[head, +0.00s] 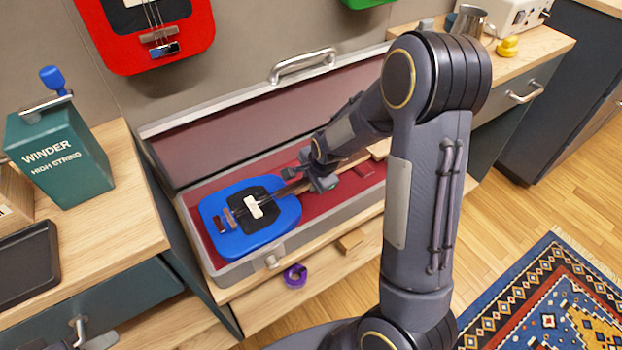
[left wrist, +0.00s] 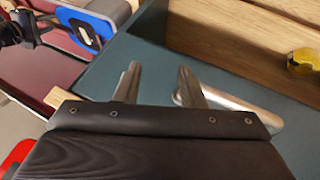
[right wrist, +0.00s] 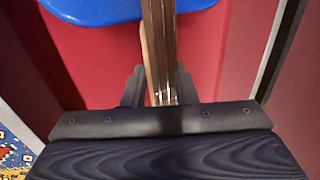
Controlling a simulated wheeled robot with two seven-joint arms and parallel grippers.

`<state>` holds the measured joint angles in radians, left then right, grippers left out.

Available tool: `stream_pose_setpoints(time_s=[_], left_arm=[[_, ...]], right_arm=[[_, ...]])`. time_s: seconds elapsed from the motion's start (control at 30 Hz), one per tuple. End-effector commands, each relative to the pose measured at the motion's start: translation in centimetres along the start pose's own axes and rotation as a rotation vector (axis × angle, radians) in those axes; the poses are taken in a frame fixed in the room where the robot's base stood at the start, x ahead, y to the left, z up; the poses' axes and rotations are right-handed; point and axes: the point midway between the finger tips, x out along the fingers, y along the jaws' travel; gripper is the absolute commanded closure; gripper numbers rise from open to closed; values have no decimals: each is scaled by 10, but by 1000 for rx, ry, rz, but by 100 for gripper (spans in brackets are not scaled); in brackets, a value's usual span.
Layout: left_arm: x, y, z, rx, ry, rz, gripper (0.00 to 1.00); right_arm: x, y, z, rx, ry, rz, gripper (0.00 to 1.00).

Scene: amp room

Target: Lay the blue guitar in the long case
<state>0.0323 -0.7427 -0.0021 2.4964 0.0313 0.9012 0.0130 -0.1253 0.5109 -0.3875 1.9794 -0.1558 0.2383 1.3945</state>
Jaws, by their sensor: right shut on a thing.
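The blue guitar (head: 232,240) is inside the long case (head: 345,218), its body at the left end over the red lining. Its neck runs to the right under my right arm. The case lid (head: 240,125) stands open behind. My right gripper (head: 318,178) is shut on the guitar's neck; in the right wrist view the neck (right wrist: 158,45) passes between the fingers. My arm hides part of the neck. I cannot tell whether the body rests fully on the lining. My left gripper (left wrist: 157,88) is open and empty, beside a metal drawer handle (left wrist: 245,105).
A green string winder (head: 55,150) and a black tray (head: 28,265) stand on the left counter. A purple roll (head: 295,276) and a small wooden block (head: 350,241) lie in front of the case. A red guitar (head: 150,40) hangs on the wall above.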

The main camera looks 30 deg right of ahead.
Motion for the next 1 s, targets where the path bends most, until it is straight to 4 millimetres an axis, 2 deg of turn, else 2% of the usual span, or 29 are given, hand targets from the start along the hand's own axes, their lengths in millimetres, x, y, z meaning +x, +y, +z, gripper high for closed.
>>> stream_pose_setpoints(time_s=[0.3, 0.33, 0.5, 0.77, 0.87, 1.0], left_arm=[[0, 0, 0, 0, 0, 0, 64], [0, 0, 0, 0, 0, 0, 64], [0, 0, 0, 0, 0, 0, 64], [0, 0, 0, 0, 0, 0, 64], [-3, 2, -2, 0, 0, 0, 64], [-11, 5, -6, 0, 0, 0, 64]], right_arm=[[-2, -3, 0, 0, 0, -8, 100], [-2, -3, 0, 0, 0, -8, 70], [-1, -2, 0, 0, 0, -5, 49], [0, 2, 0, 0, 0, 5, 49], [-8, 0, 0, -1, 0, 1, 49], [-32, -2, 1, 0, -1, -2, 49]])
